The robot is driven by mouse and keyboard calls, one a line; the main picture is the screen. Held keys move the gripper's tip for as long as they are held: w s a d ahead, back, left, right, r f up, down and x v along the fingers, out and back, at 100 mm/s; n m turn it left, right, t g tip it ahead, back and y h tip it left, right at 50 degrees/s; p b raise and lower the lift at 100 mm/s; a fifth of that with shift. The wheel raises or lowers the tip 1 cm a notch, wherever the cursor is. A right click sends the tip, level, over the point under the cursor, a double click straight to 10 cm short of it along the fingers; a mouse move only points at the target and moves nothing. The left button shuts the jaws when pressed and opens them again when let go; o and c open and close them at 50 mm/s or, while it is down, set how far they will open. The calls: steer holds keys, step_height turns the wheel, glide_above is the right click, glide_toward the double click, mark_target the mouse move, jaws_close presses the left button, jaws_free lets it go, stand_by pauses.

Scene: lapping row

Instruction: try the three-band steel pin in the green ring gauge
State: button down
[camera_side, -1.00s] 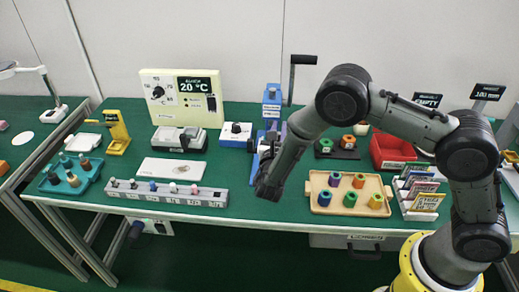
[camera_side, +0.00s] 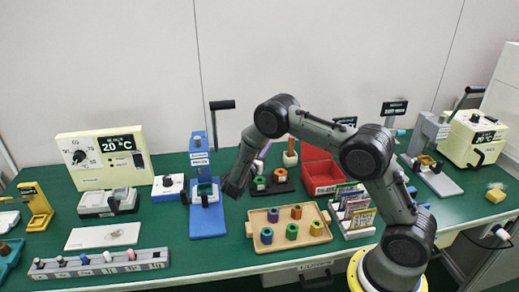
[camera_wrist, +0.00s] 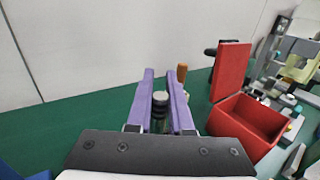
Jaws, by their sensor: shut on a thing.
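My gripper has two purple fingers, seen in the wrist view (camera_wrist: 160,98), shut on a dark pin (camera_wrist: 160,112) with ridged bands on its upper part. In the side view the fingers (camera_side: 264,151) show partly behind my arm, above the bench near a black stand; the pin cannot be made out there. The pin's lower end is hidden. A green ring (camera_side: 260,183) sits on the black stand (camera_side: 283,187) beside an orange one. Another green ring-like piece (camera_side: 291,232) stands in the wooden tray. Which one is the gauge, I cannot tell.
An open red bin (camera_wrist: 262,122) lies right of my fingers, with a brown upright post (camera_wrist: 182,73) beyond them. A blue press (camera_side: 207,215) stands left of my gripper. The wooden tray (camera_side: 248,229) and a card rack (camera_side: 355,222) are in front. A pin rack (camera_side: 98,264) is front left.

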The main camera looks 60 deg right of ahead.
steer(key=shift+f, duration=0.1)
steer(key=shift+f, duration=2.8)
steer(key=shift+f, duration=2.2)
steer(key=c, duration=0.7)
jaws_free()
steer(key=shift+c, duration=0.2)
steer(key=shift+a, duration=0.2)
steer(key=shift+a, duration=0.3)
steer(key=shift+r+v, duration=0.2)
steer(key=shift+v, duration=1)
step_height(320, 180, up, 7)
steer(key=shift+d+f, duration=0.1)
steer(key=shift+f, duration=0.1)
